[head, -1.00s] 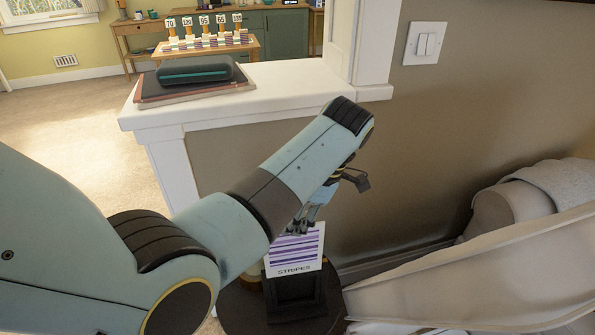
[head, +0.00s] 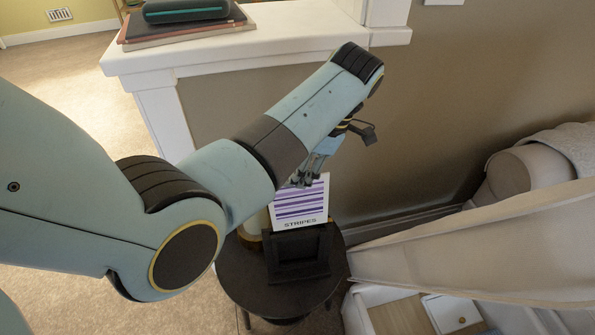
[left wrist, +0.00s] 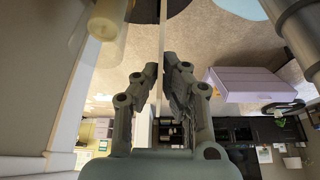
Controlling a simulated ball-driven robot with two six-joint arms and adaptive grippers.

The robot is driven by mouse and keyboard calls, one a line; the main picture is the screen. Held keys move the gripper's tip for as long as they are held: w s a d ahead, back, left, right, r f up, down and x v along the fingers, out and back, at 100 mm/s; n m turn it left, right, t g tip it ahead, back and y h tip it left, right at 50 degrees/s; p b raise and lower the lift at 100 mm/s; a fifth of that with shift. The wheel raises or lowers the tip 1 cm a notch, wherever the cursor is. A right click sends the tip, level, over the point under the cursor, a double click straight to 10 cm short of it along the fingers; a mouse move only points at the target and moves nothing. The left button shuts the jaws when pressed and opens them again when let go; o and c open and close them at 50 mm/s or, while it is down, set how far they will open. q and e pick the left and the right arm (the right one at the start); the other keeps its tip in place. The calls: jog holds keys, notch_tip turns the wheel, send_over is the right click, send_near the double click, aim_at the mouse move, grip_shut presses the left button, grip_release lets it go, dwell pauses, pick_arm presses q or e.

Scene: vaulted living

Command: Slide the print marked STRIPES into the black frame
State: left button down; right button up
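The print marked STRIPES (head: 299,207), white with purple bands, is held upright just above the black frame. It shows edge-on as a thin pale strip in the left wrist view (left wrist: 162,35). My left gripper (head: 308,180) is shut on its top edge; the fingers also show in the left wrist view (left wrist: 164,72). The black frame (head: 297,268) stands on a round dark table (head: 240,278). The print's lower edge is at the frame's top in the picture; I cannot tell whether they touch. My right gripper is not in view.
A tan cylindrical object (head: 250,238) stands behind the frame on the left. A white-topped half wall (head: 280,38) with stacked books and a dark teal case (head: 186,10) is behind. A pale draped seat (head: 480,240) lies to the right.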

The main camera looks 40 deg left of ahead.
pick_arm(q)
jog(key=shift+w+f, duration=0.15)
jog(key=shift+f, duration=0.05)
jog(key=shift+r, duration=0.1)
jog(key=shift+a, duration=0.15)
jog(key=shift+s+a+f, duration=0.2)
jog(key=shift+a+f, duration=0.05)
jog(key=shift+a+f+p, duration=0.1)
jog(key=shift+f+p, duration=0.1)
jog(key=shift+p, duration=0.2)
dwell(0.5)
jog(key=shift+f, duration=0.1)
